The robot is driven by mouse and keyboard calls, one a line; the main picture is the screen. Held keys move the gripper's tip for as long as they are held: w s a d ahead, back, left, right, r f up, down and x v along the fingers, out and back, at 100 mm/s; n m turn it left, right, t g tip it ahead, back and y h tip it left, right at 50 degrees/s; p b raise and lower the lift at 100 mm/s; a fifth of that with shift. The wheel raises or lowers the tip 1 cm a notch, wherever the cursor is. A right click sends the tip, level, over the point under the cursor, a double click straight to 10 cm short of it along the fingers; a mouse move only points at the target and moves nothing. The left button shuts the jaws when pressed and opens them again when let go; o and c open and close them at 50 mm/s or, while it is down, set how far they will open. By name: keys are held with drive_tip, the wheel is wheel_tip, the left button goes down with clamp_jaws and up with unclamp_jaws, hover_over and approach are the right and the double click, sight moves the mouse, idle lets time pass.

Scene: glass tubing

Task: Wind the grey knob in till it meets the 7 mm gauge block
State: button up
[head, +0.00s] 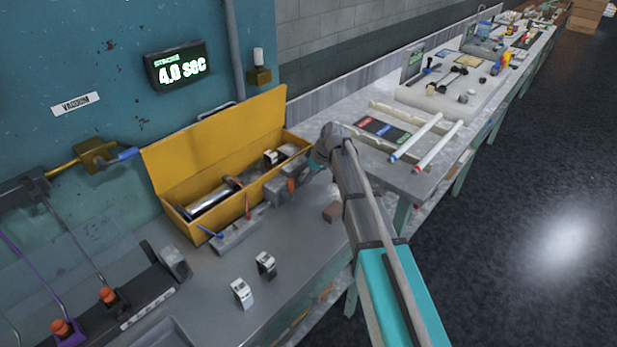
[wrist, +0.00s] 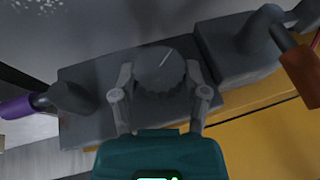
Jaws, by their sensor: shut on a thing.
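In the wrist view, a dark grey round knob (wrist: 160,70) with a white line on its face sits on a dark grey block-shaped body (wrist: 85,125). My gripper (wrist: 160,86) has one finger on each side of the knob and is shut on it. In the head view, my gripper is at the front right of the yellow toolbox, largely hidden by my own arm. The knob cannot be made out there. I cannot pick out the 7 mm gauge block or the gap to it in either view.
The yellow toolbox (head: 217,133) stands open behind my gripper. Two small labelled blocks, one nearer (head: 242,293) and one farther (head: 266,264), stand on the grey bench. A brown block (head: 332,212) lies near its edge. A purple handle (wrist: 16,108) and a brown handle (wrist: 301,75) flank the knob.

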drive_tip(key=o, duration=1.1)
drive_tip(key=shift+o, duration=0.2)
drive_tip(key=shift+r, duration=0.1)
